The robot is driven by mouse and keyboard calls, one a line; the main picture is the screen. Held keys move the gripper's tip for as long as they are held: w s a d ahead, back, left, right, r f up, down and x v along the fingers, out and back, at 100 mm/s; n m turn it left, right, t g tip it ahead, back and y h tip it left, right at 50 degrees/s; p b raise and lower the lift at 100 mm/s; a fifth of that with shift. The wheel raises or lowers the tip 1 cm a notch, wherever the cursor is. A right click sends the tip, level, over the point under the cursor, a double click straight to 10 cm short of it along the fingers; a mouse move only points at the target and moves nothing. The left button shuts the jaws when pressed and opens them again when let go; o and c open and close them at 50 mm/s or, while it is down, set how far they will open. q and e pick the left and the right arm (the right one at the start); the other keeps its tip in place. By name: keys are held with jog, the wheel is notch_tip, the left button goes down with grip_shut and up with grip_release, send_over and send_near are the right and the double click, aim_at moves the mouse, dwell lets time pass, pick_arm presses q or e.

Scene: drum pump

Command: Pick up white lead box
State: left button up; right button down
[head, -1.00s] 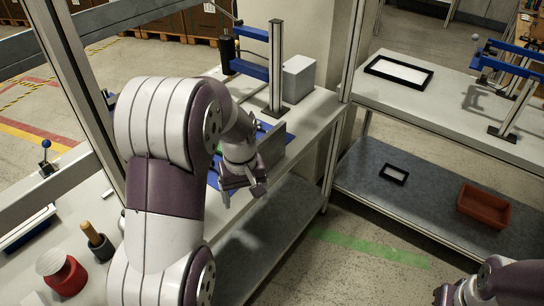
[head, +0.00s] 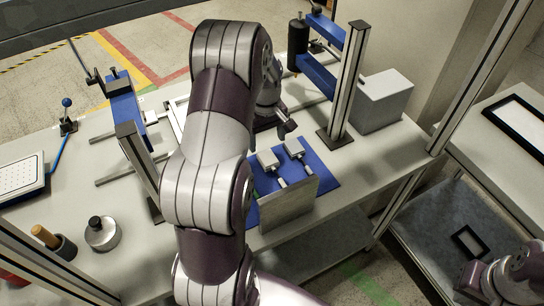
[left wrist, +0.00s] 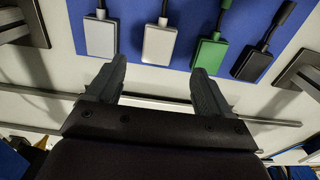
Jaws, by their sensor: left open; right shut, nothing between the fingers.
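Two pale lead boxes lie on a blue mat (head: 322,172): one (head: 268,160) left of the other (head: 293,147). In the left wrist view they are a whitish box (left wrist: 100,38) at the left and a pale grey box with a white rim (left wrist: 159,45) beside it. I cannot tell for certain which is the white one. A green box (left wrist: 209,52) and a black box (left wrist: 251,64) lie to their right. My left gripper (head: 288,129) is open and empty, near the boxes and apart from them; its fingers (left wrist: 158,75) show below them. My right gripper (head: 464,286) is shut at the lower right.
A grey upright plate (head: 288,207) stands at the mat's front edge. A metal post (head: 347,85) with a blue arm and a grey block (head: 381,100) stand behind the mat. A metal weight (head: 102,233) and a wooden-handled tool (head: 53,243) stand on the left of the table.

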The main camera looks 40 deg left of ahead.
aim_at(269, 159)
pick_arm(q)
jog(key=f, duration=0.4)
jog(key=d+f+p, duration=0.1)
jog(key=f, duration=0.1)
jog(key=shift+s+f, duration=0.15)
jog(key=shift+f, duration=0.1)
jog(key=shift+a+f, duration=0.1)
jog(key=shift+f, duration=0.35)
jog(key=c, duration=1.2)
